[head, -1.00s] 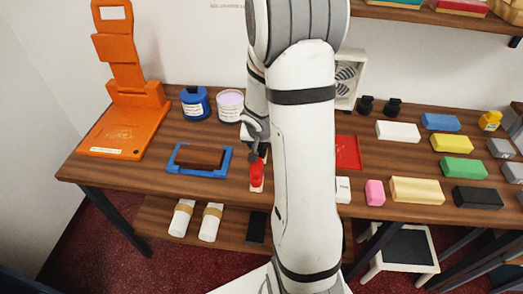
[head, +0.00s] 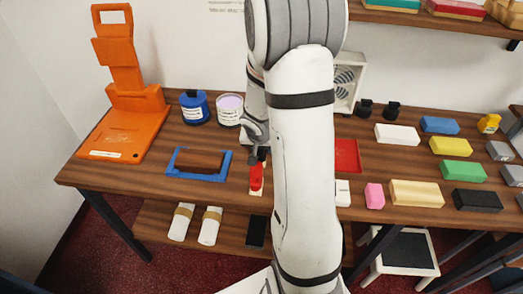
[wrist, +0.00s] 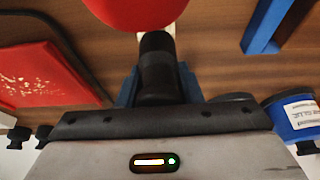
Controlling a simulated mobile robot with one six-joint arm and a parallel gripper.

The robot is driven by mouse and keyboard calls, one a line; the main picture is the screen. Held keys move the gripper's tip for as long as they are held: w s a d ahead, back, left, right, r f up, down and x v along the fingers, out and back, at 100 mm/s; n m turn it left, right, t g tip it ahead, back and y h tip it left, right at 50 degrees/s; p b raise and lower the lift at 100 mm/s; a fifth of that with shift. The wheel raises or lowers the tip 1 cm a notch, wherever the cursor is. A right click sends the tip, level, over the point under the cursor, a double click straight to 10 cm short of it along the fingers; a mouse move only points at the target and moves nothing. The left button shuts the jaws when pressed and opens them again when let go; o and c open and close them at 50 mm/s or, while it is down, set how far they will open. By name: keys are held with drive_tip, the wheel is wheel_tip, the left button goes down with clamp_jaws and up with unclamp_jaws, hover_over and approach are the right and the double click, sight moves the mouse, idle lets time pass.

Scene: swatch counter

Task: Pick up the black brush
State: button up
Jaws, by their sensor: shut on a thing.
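My gripper (head: 256,140) is low over the middle of the counter, partly behind my own arm in the head view. In the wrist view its two blue-grey fingers are shut on a black cylindrical thing (wrist: 157,68). Its outer end meets or overlaps a rounded red thing (wrist: 135,10), so I cannot tell whether they are one piece. The red thing also shows just below my gripper in the head view (head: 256,178), by a pale piece. The held thing may be the black brush, but no bristles show.
A blue frame (head: 228,166) lies left of my gripper, with a blue glue bottle (head: 195,108) and a white tub (head: 229,111) behind. A red tray (head: 347,156) and several coloured blocks lie to the right. An orange stand (head: 125,104) is at far left.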

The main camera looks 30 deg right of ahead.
wheel_tip(320, 180, up, 10)
drive_tip(key=p, duration=0.4)
drive_tip(key=o, duration=0.4)
drive_tip(key=shift+c, duration=1.6)
